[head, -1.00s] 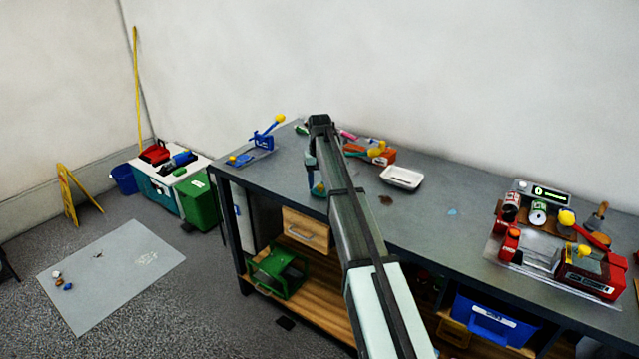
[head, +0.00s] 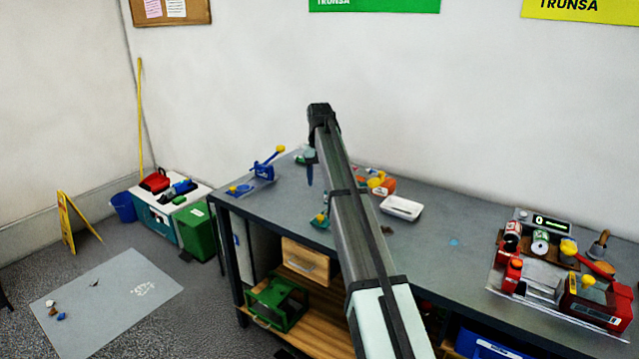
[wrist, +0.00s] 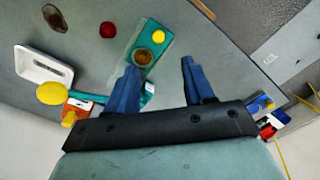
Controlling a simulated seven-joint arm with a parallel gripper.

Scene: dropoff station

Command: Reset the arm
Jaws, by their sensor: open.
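My gripper (wrist: 160,66) is open in the wrist view, its two blue fingers apart with nothing held between them. In the head view my gripper (head: 310,168) hangs from the raised arm above the grey workbench (head: 440,230). A teal device (wrist: 119,77) with a brown round part and a yellow knob lies on the bench beyond the fingers, apart from them. It partly shows in the head view (head: 320,221), beside my arm. My arm hides part of the bench.
A white tray (head: 401,208) and an orange box (head: 388,186) lie right of the arm. A blue device (head: 264,170) stands at the bench's left end. Red machines (head: 590,300) stand at the right. The bench between tray and machines is mostly clear.

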